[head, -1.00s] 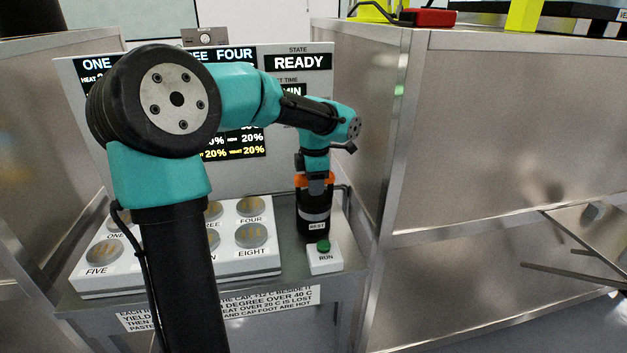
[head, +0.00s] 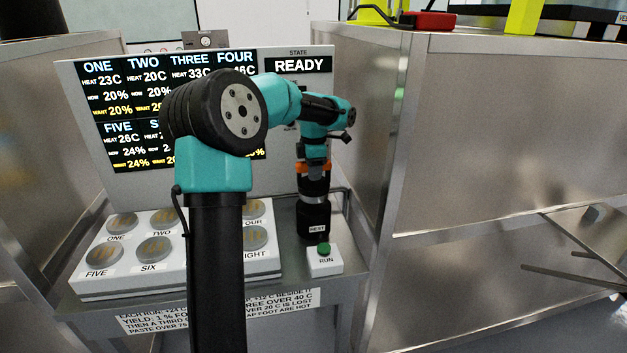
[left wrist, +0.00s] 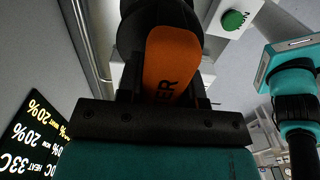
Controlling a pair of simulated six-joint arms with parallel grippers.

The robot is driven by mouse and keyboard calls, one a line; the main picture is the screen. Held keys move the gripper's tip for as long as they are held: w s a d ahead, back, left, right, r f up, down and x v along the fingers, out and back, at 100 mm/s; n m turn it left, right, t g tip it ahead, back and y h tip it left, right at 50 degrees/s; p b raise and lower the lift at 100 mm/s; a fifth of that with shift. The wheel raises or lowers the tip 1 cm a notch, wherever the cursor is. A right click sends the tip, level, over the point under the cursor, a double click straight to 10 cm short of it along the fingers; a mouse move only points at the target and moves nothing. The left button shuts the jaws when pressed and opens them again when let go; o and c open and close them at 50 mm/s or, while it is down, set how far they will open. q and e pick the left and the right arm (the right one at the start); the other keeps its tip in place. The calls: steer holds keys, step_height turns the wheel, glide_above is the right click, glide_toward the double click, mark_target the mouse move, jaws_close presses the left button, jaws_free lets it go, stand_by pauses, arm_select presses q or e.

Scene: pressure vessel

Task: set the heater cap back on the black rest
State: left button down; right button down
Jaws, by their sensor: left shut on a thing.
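The heater cap (head: 314,184), dark with an orange top and a silver band, is upright in my left gripper (head: 313,160), which is shut on it from above. In the left wrist view, the cap's orange face (left wrist: 166,65) with part of a word shows close up at the jaws. The black rest (head: 314,218), with a white label, stands directly below the cap. The silver band meets the rest's top edge in the head view, but I cannot tell whether they touch or a small gap remains. My right gripper is not in view.
A white RUN box (head: 325,262) with a green button stands just in front of the rest. A white block of numbered round pads (head: 180,285) lies to the left. The display panel (head: 300,95) stands behind, reading READY. A metal cabinet (head: 500,130) bounds the right.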

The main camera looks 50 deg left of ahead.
mark_target(314, 182)
arm_select(q)
steer(key=shift+w+a+f, duration=0.2)
steer(key=shift+a, duration=0.05)
steer(key=shift+f, duration=1.55)
steer(key=shift+f, duration=0.2)
steer(key=c, duration=0.8)
jaws_free()
steer(key=shift+r, duration=0.1)
step_height(314, 182, up, 12)
steer(key=shift+r, duration=0.1)
